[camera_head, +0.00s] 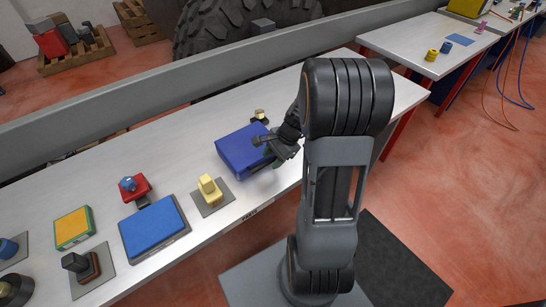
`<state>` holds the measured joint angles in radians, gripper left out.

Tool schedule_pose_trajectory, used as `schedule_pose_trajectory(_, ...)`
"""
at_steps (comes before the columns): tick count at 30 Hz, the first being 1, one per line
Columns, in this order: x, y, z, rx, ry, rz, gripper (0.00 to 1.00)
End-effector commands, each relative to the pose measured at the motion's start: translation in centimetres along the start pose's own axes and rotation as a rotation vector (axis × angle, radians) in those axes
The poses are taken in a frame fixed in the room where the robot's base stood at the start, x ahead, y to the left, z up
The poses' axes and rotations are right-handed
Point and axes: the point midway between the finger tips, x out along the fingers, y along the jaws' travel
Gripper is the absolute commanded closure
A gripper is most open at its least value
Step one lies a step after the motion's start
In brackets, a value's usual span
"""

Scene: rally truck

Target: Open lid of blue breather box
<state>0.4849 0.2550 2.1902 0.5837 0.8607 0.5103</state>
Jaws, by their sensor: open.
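The blue breather box (241,147) sits on the grey bench, left of my arm. Its top looks closed from here. My gripper (267,147) is at the right part of the box, close over its edge. My gripper is open with nothing between the fingers that I can see. I cannot tell whether the fingers touch the box. The gripper and wrist hide part of the box's right side.
On the bench to the left are a yellow block on a grey plate (210,189), a flat blue box (153,227), a red block (134,187) and a yellow-green box (73,228). A small dark fitting (260,117) stands behind the blue breather box. A rail (200,72) runs behind the bench.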

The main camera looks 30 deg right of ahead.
Motion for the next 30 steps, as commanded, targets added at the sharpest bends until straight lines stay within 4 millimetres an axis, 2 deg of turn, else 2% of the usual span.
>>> schedule_pose_trajectory(2,-0.01,0.0,0.0,0.0,0.0,0.0,0.56)
schedule_pose_trajectory(16,-0.04,0.0,-0.01,-0.001,0.0,0.0,1.0)
schedule_pose_trajectory(26,-0.13,-0.02,-0.01,0.001,0.001,0.001,1.0)
schedule_pose_trajectory(30,-0.99,-0.23,-0.03,0.014,0.003,0.018,1.0)
